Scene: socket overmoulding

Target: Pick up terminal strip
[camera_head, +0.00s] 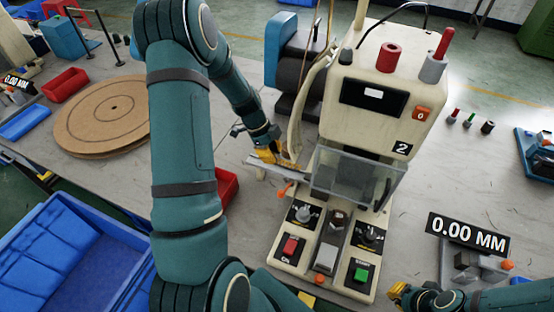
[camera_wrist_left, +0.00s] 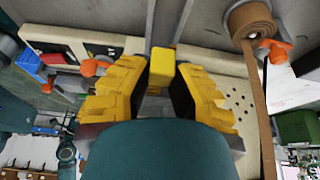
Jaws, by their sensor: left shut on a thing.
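The terminal strip (camera_wrist_left: 262,95) is a brown band running from a reel (camera_wrist_left: 250,22) at the right of the left wrist view. A pale band that looks like it hangs beside the machine in the head view (camera_head: 296,125). My left gripper (camera_head: 277,155) is beside the left side of the machine, by the lower part of that band.
The cream machine (camera_head: 372,60) with a clear guard (camera_head: 350,178) stands right of my left gripper. A red bin (camera_head: 228,185) is left of it. A round brown board (camera_head: 105,115) and blue crates (camera_head: 60,250) are further left. Small parts (camera_head: 468,120) stand right.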

